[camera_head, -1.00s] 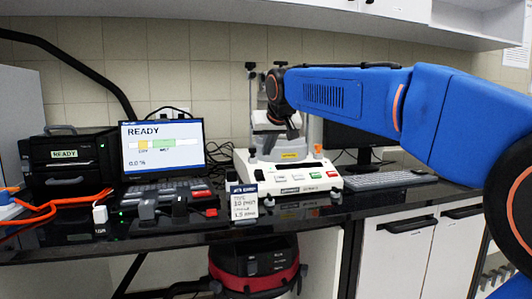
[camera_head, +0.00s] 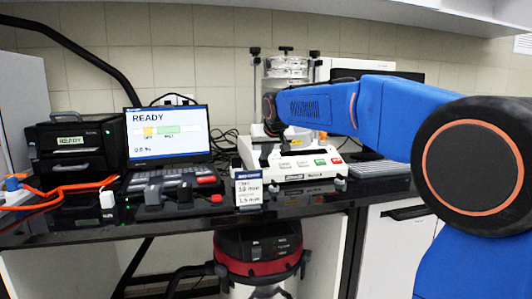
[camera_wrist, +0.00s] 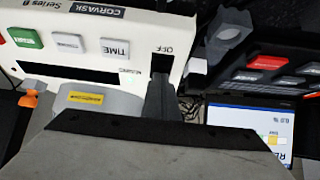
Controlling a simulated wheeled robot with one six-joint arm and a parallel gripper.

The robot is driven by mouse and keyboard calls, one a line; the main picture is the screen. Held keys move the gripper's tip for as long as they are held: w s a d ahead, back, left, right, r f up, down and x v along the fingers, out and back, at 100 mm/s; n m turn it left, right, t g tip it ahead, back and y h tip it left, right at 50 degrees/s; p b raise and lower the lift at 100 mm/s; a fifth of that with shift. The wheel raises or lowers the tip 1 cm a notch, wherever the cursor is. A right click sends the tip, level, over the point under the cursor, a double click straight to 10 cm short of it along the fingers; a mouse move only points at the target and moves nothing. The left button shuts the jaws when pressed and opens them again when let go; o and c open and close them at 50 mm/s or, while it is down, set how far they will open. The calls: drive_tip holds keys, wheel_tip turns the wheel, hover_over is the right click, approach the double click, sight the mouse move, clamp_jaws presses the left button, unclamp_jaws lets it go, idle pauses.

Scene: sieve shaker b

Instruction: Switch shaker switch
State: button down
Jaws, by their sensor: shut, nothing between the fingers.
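The sieve shaker (camera_head: 312,177) is a white unit on the dark bench, with a clear sieve stack (camera_head: 281,72) on top. In the wrist view its front panel (camera_wrist: 88,25) appears upside down, with a green START button (camera_wrist: 26,38) and a TIME button (camera_wrist: 115,48). A dark switch (camera_wrist: 160,62) sits beside the OFF label at the panel's end. My gripper (camera_wrist: 161,88) is shut and empty, its tip at or just over the switch; I cannot tell whether they touch. In the head view my gripper (camera_head: 264,158) is at the panel's left end. The fingertip partly hides the switch.
A laptop (camera_head: 165,125) reading READY stands left of the shaker, with a small control box (camera_head: 178,190) before it. A printed card (camera_head: 248,188) stands at the bench's front edge, near the shaker's left corner. A keyboard (camera_head: 378,169) lies to the right.

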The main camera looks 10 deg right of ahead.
drive_tip(key=shift+w+g, duration=0.2)
drive_tip(key=shift+g, duration=0.1)
drive_tip(key=shift+s+f, duration=0.55)
drive_tip(key=shift+s, duration=0.25)
idle(0.3)
drive_tip(key=v, duration=1.4)
drive_tip(key=shift+s, duration=0.3)
